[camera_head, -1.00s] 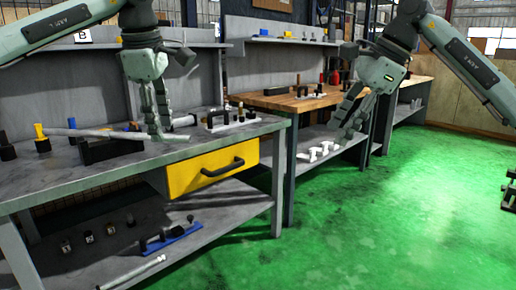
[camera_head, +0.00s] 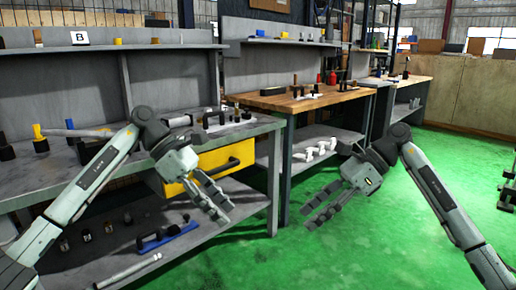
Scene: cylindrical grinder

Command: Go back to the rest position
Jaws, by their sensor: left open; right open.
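My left gripper (camera_head: 212,200) is open and empty, hanging in front of the yellow drawer (camera_head: 222,160) of the grey workbench (camera_head: 110,168). It covers part of that drawer. My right gripper (camera_head: 318,208) is open and empty over the green floor, in front of the wooden-topped bench. Both arms come up from the lower corners with the grippers turned inward. Neither gripper holds anything.
A grey rod (camera_head: 85,133) and several small parts lie on the grey bench top. The lower shelf holds a blue-based fixture (camera_head: 168,237) and a pale shaft (camera_head: 128,270). The wooden-topped bench (camera_head: 300,101) stands behind.

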